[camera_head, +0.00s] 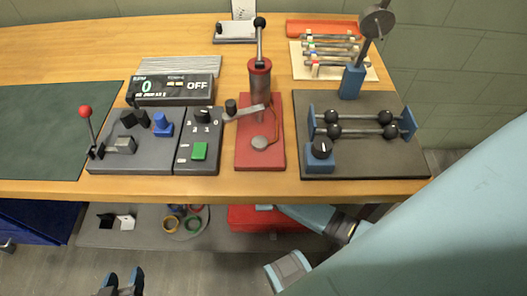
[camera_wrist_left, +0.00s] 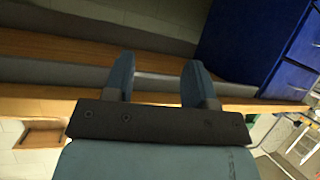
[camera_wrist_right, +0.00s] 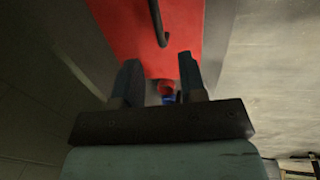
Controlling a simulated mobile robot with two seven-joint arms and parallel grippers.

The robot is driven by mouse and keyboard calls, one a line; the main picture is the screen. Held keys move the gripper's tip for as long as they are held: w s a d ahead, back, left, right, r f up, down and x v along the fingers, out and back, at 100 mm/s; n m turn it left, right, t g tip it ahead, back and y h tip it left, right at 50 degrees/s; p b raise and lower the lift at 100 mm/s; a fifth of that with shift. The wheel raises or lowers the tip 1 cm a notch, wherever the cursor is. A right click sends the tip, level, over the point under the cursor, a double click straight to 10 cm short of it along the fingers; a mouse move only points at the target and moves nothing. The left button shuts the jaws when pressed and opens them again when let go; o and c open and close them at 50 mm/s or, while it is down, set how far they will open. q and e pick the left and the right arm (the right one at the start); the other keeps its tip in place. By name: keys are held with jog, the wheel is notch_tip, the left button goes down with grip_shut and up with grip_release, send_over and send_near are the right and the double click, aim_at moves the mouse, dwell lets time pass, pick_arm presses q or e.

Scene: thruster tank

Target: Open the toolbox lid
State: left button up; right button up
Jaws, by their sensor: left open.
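The red toolbox (camera_head: 262,219) sits on the low shelf under the bench, partly hidden by the bench edge and my right arm. In the right wrist view a broad red surface (camera_wrist_right: 135,30), seemingly the toolbox, lies ahead with a dark bent bar (camera_wrist_right: 158,22) on it. I cannot tell whether the lid is up. My right gripper (camera_wrist_right: 158,72) has its fingers apart close before the red surface; its tips are hidden in the head view. My left gripper (camera_head: 123,278) is open and empty, low in front of the bench; it also shows in the left wrist view (camera_wrist_left: 158,68).
The bench top (camera_head: 220,188) holds a red-handled lever panel (camera_head: 135,155), a red press (camera_head: 260,150) and a dark rod stand (camera_head: 360,160). Coloured rings (camera_head: 185,220) lie on the low shelf (camera_head: 150,240). A blue cabinet (camera_head: 35,225) stands left. The floor in front is clear.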

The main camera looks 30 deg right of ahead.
jog(key=f, duration=0.2)
jog(key=f+b, duration=0.1)
jog(key=w+f, duration=0.1)
jog(key=f, duration=0.1)
jog(key=shift+d+f+b, duration=0.25)
jog(key=shift+f+b, duration=0.05)
jog(key=shift+b, duration=0.1)
jog(key=shift+f, duration=0.2)
jog(key=shift+w+f, duration=0.1)
grip_shut()
pick_arm(q)
jog(key=shift+w+d+r+t+h, duration=0.15)
jog(key=shift+w+d+r+t, duration=0.15)
jog(key=shift+r, duration=0.15)
jog(key=shift+w+d+r+t+h, duration=0.15)
jog(key=shift+w+d+r+t, duration=0.15)
jog(key=shift+r, duration=0.1)
